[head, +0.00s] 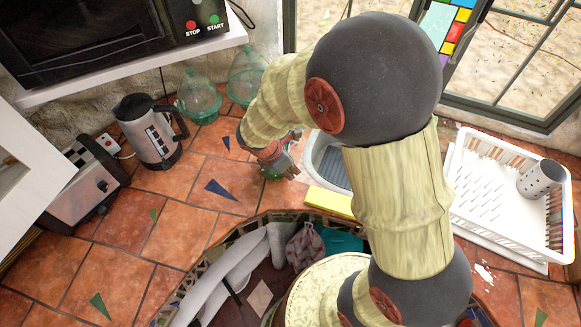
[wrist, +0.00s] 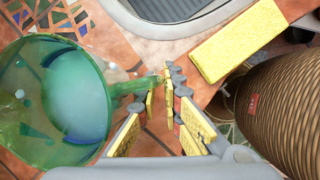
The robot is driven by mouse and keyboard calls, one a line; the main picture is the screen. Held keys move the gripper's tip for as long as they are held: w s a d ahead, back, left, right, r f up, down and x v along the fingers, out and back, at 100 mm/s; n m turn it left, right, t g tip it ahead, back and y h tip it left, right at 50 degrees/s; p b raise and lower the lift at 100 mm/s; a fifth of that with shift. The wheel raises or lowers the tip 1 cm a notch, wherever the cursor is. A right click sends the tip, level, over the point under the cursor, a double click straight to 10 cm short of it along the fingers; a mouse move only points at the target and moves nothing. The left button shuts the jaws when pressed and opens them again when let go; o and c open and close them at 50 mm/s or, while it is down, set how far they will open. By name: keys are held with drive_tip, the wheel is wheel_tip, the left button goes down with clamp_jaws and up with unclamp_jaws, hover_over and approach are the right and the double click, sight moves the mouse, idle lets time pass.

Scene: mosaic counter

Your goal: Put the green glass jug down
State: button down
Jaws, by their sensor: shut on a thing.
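The green glass jug (wrist: 60,110) fills the left of the wrist view, its round body lying toward the left and its narrow neck reaching right. My gripper (wrist: 163,92) is shut on this neck, between yellow-padded fingers. In the head view my gripper (head: 285,152) is low over the tiled counter, left of the sink. Only a small green part of the jug (head: 272,174) shows below it; the arm hides the rest. I cannot tell whether the jug touches the counter.
Two other green glass vessels (head: 198,97) stand at the back by the wall. A kettle (head: 150,132) and toaster (head: 82,180) are at left. A yellow block (head: 329,202) lies by the sink (head: 328,165). A white dish rack (head: 505,195) is right. Tiles left of my gripper are clear.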

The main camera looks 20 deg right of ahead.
drive_tip(key=shift+w+r, duration=0.1)
drive_tip(key=c, duration=2.4)
unclamp_jaws()
drive_tip(key=o, duration=0.4)
drive_tip(key=shift+o, duration=0.2)
drive_tip(key=p+v, duration=0.3)
drive_tip(key=v, duration=0.8)
drive_tip(key=s+d+r+m+t+y, duration=0.1)
drive_tip(key=s+r+m+t+y, duration=0.3)
drive_tip(key=s+r+m, duration=1.1)
drive_tip(key=shift+s+d+r+m+t, duration=0.15)
drive_tip(key=shift+s+r+m+t, duration=0.15)
drive_tip(key=shift+r+m, duration=1.8)
drive_tip(key=shift+f+m, duration=0.5)
drive_tip(key=shift+f, duration=0.05)
